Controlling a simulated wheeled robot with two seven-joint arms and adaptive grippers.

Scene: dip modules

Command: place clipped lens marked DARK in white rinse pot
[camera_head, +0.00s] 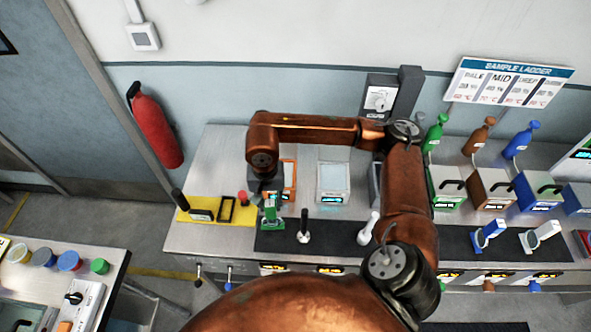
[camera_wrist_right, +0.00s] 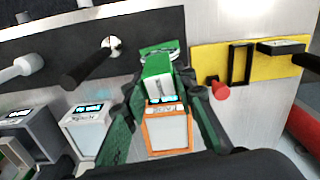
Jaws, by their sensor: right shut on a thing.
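My right gripper (camera_head: 266,190) is shut on a green clip (camera_head: 271,213) at the left part of the bench, beside the yellow mat. In the right wrist view the clip (camera_wrist_right: 158,68) sits between the fingertips (camera_wrist_right: 163,86), with a pale piece at its near end; I cannot read a DARK mark on it. A white pot (camera_head: 333,198) stands to the right of the gripper, and it also shows in the right wrist view (camera_wrist_right: 88,130). An orange-rimmed pot (camera_head: 291,170) stands between them, partly behind the gripper. My left gripper is not in view.
The yellow mat (camera_head: 238,218) holds dark frames and a red knob (camera_head: 242,197). A black-handled tool (camera_head: 304,226) and a white-handled one (camera_head: 369,229) stand on the dark strip (camera_head: 334,240). Green, brown and blue bins stand at the right.

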